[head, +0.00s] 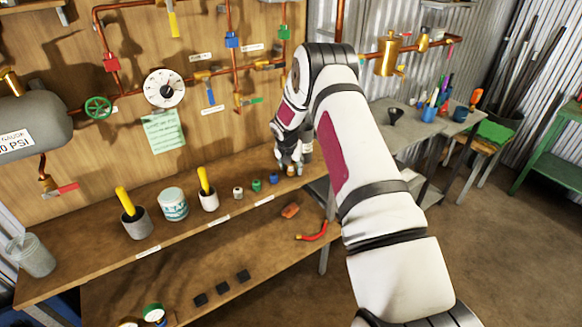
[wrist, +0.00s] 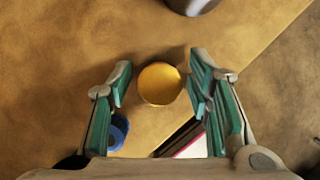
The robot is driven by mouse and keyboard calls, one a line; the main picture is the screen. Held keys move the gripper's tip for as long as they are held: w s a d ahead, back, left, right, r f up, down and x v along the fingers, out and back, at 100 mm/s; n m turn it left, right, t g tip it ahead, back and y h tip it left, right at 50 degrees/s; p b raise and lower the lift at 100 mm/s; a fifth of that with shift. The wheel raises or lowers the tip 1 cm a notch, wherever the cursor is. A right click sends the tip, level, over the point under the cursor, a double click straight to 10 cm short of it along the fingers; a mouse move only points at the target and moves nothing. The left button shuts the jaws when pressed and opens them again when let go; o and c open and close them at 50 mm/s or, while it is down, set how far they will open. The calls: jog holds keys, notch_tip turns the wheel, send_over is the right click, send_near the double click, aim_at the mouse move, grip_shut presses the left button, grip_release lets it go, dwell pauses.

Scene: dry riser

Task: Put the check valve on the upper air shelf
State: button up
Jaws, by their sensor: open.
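My gripper (head: 290,165) is low over the right end of the upper wooden shelf (head: 85,262). In the wrist view my gripper (wrist: 160,80) is open, with its green-padded fingers on both sides of a round brass-yellow piece (wrist: 160,84). A gap shows on the piece's left side; its right side is close to the right finger, and contact cannot be told. In the head view my gripper mostly hides this piece. I cannot tell whether it is the check valve. A blue fitting (head: 273,179) stands just left; it also shows in the wrist view (wrist: 118,132).
A green fitting (head: 256,185), a pale fitting (head: 238,192), two brush cups (head: 137,224) (head: 209,201) and a white tub (head: 173,205) share the shelf. Below, the lower shelf (head: 200,270) holds an orange piece (head: 290,210), a red-handled piece (head: 312,233) and black blocks.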

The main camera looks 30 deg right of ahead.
jog(key=s+a+r+m, duration=0.4)
jog(key=s+a+r, duration=0.15)
jog(key=r, duration=0.55)
jog(key=s+a+r+m+t, duration=0.1)
jog(key=s+a+r+m, duration=0.4)
jog(key=r, duration=0.6)
jog(key=s+a+r+m, duration=0.35)
jog(key=s+r, duration=0.35)
jog(key=r, duration=0.5)
jog(key=s+a+r+m+y, duration=0.1)
jog(key=s+a+m, duration=0.2)
jog(key=s+m, duration=0.2)
jog(key=s+a+r+m+t+y, duration=0.1)
jog(key=s+a+m, duration=0.3)
jog(key=s, duration=0.8)
jog(key=s+a+r+m+y, duration=0.1)
jog(key=s+a+m, duration=0.3)
jog(key=s+m, duration=0.2)
jog(key=s, duration=0.2)
jog(key=shift+s+r+b, duration=0.3)
jog(key=shift+r, duration=0.1)
